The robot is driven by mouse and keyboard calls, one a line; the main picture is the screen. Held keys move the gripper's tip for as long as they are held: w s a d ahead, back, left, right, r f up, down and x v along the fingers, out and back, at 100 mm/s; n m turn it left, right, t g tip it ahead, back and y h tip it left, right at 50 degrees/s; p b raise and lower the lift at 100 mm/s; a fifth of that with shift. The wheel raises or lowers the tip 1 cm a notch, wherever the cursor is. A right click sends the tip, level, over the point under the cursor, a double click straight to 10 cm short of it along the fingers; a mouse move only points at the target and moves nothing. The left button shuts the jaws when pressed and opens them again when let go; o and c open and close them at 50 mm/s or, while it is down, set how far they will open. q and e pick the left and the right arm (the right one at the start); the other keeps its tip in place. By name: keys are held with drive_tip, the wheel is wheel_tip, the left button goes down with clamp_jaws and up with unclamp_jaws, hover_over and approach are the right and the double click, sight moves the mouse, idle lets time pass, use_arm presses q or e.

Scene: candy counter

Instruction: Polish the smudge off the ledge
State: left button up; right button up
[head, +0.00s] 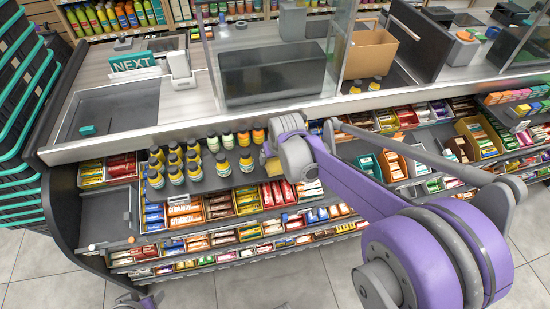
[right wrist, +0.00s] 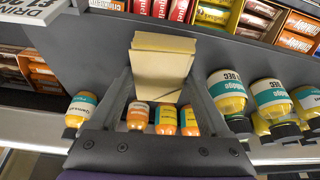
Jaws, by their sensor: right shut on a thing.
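My right gripper (head: 271,158) is over the dark grey ledge (head: 214,184) below the counter, just right of the bottles. In the right wrist view, its two fingers (right wrist: 162,82) are shut on a pale yellow block (right wrist: 163,58), like a sponge or folded cloth. The block also shows in the head view (head: 272,167), low at the ledge; I cannot tell whether it touches the surface. The ledge shows as a dark surface in the right wrist view (right wrist: 88,52). I cannot make out the smudge.
Several yellow, dark-capped bottles (head: 177,174) stand on the ledge left of my right gripper. In the right wrist view, bottles (right wrist: 228,92) stand close on both sides and behind the fingers. Candy boxes (head: 277,193) fill the shelves below. A cardboard box (head: 369,55) stands on the counter.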

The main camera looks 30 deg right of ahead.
drive_tip(key=shift+s+f, duration=0.15)
drive_tip(key=shift+s, duration=0.35)
drive_tip(key=shift+s+f, duration=0.15)
drive_tip(key=shift+s, duration=0.35)
drive_tip(key=shift+s+d+r, duration=0.1)
drive_tip(key=shift+s+d, duration=0.05)
drive_tip(key=shift+s, duration=0.75)
drive_tip(key=o, duration=0.8)
drive_tip(key=shift+w+r+p, duration=0.1)
drive_tip(key=shift+r+p, duration=0.3)
drive_tip(key=shift+c, duration=0.3)
drive_tip(key=c, duration=1)
drive_tip(key=shift+c, duration=0.5)
drive_tip(key=shift+r, duration=0.2)
